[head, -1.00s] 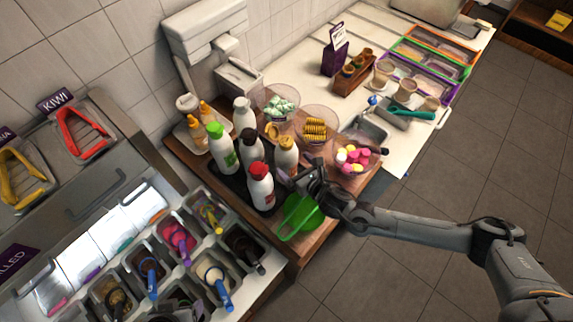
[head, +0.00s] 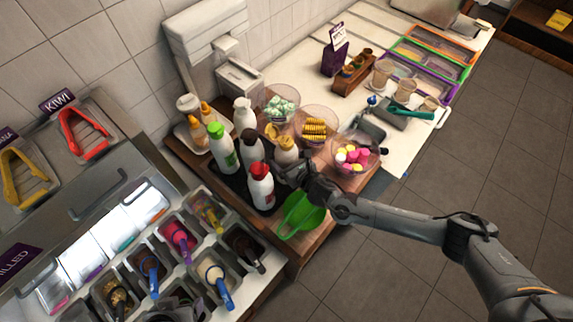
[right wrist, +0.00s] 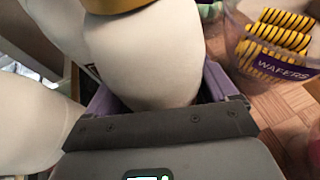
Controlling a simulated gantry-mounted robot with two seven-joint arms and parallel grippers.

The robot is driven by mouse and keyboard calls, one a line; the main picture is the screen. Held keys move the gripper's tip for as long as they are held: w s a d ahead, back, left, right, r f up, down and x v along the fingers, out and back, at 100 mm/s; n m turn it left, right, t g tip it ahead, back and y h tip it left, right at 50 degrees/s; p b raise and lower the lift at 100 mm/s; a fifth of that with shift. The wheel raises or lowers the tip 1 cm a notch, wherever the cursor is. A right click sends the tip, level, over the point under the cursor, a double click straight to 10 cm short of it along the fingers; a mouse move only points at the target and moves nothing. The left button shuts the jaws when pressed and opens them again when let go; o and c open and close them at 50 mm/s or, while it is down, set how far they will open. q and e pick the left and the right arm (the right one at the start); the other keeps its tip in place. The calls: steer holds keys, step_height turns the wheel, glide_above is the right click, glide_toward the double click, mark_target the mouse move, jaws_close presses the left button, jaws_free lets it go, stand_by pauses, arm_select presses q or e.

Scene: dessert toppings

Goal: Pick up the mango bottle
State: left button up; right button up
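The mango bottle, taken as the white bottle with a yellow-orange cap (head: 286,149), stands upright in the group of bottles. Its label is not readable here. My right gripper (head: 290,175) is at its near side, low on its body. In the right wrist view the white bottle (right wrist: 145,60) stands between my purple fingers, which reach along both sides of it. The fingers look wide apart, and no firm grip shows. The fingertips are hidden behind the bottle. My left gripper does not show.
A red-capped bottle (head: 261,188) and a dark-capped bottle (head: 251,152) stand close on the left. A wafer bowl (head: 316,127) is behind, and a candy bowl (head: 354,157) is to the right. A green scoop-like item (head: 300,215) lies in front.

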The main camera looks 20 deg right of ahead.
steer(key=shift+c, duration=1.2)
steer(key=shift+w+r, duration=0.15)
steer(key=shift+r, duration=0.1)
steer(key=shift+c, duration=0.9)
